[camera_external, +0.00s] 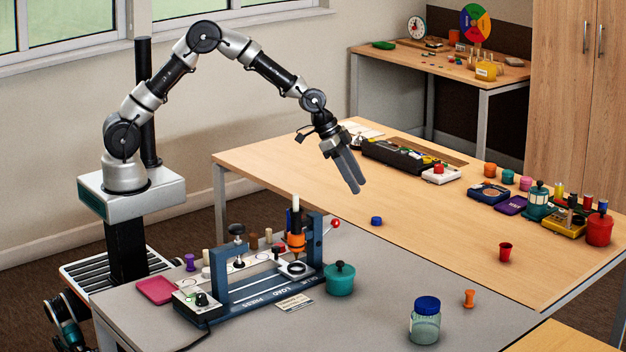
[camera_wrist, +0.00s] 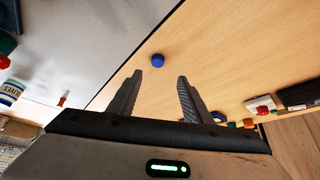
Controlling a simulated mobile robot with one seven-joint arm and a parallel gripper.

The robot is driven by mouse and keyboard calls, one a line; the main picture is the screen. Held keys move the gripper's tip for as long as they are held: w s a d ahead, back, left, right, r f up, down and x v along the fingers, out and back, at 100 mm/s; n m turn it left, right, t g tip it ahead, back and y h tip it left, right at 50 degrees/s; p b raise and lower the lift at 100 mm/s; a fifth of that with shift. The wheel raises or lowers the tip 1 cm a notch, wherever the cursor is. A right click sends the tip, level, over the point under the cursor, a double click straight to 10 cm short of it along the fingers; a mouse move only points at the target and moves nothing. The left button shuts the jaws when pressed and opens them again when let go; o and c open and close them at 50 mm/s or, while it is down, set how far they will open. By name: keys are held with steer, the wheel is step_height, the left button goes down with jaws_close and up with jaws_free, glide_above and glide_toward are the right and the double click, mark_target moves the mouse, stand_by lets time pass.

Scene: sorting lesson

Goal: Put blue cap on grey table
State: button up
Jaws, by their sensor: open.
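The blue cap (camera_external: 376,221) lies on the wooden table (camera_external: 440,250), close to its border with the grey table (camera_external: 390,265). In the wrist view the cap (camera_wrist: 158,60) shows just beyond my fingertips, roughly centred between them, on the wood beside the grey table top (camera_wrist: 105,45). My gripper (camera_external: 353,188) points down above the wooden table, up and left of the cap in the external view. Its two fingers (camera_wrist: 160,76) are apart with nothing between them.
On the grey table stand a blue press frame (camera_external: 265,285), a teal pot (camera_external: 339,279), a blue-lidded jar (camera_external: 425,320) and an orange spool (camera_external: 469,299). A red cup (camera_external: 505,252) stands on the wood. The grey surface between teal pot and jar is bare.

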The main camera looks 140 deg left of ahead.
glide_toward(376, 218)
steer(key=shift+b+x, duration=0.4)
steer(key=shift+x, duration=0.85)
steer(key=shift+b+x, duration=0.7)
steer(key=shift+x, duration=1.95)
steer(key=shift+w, duration=0.1)
steer(key=shift+c, duration=0.3)
jaws_close()
